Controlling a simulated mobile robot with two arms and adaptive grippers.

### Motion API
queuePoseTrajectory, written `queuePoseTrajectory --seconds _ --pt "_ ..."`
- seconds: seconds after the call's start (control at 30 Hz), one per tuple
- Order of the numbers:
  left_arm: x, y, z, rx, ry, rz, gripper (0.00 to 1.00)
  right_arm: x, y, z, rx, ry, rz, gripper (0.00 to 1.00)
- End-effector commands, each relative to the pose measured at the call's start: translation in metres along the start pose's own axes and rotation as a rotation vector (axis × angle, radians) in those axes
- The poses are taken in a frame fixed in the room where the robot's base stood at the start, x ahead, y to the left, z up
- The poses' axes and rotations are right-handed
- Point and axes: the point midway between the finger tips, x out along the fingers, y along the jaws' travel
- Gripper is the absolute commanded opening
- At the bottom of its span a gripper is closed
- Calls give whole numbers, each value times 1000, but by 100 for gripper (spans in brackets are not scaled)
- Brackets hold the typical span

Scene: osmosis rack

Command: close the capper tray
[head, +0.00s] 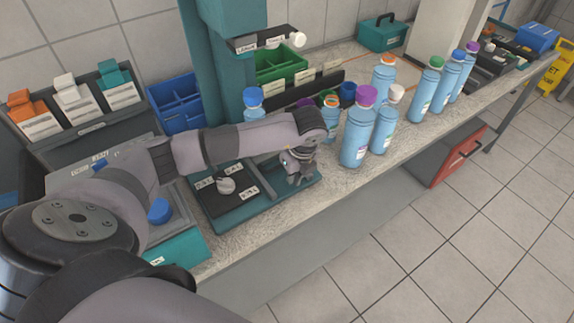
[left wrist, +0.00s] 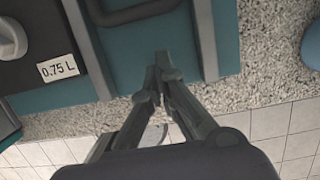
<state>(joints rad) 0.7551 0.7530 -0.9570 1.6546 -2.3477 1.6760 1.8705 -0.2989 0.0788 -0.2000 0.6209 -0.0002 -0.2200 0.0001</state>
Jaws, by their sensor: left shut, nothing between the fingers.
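The capper is a teal machine with a tall column (head: 224,70) and a dark dial panel (head: 215,207) at its base. The tray area (head: 285,196) is the flat teal part right of the panel, near the bench's front edge, partly hidden by my arm. My left gripper (head: 300,180) is over it, pointing down, shut and empty. In the left wrist view, the shut fingertips (left wrist: 160,66) lie over the teal surface (left wrist: 150,42), below a dark bar (left wrist: 138,12). I cannot tell whether they touch it. My right gripper is not in view.
Several blue bottles with coloured caps (head: 358,138) stand close right of the gripper. A white-grey knob (head: 226,186) and a "0.75 L" label (left wrist: 57,68) are on the panel. Blue (head: 175,103) and green (head: 280,64) bins stand behind. A red-fronted drawer (head: 466,154) sticks out below the bench.

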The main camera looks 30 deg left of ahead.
Motion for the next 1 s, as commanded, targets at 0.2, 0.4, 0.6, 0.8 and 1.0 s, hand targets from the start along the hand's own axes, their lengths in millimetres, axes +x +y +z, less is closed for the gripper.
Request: queuePoseTrajectory --seconds 0.2,0.4,0.6,0.8,1.0 --pt "6 0 25 -4 -1 -1 0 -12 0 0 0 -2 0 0" --pt "10 -1 29 -3 -1 -3 0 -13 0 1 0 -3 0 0" --pt "10 -1 29 -3 -1 -3 0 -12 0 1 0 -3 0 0" --pt "20 -1 53 -8 -5 -2 0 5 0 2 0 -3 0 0" --pt "20 -1 71 -5 -3 -3 0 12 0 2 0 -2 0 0"
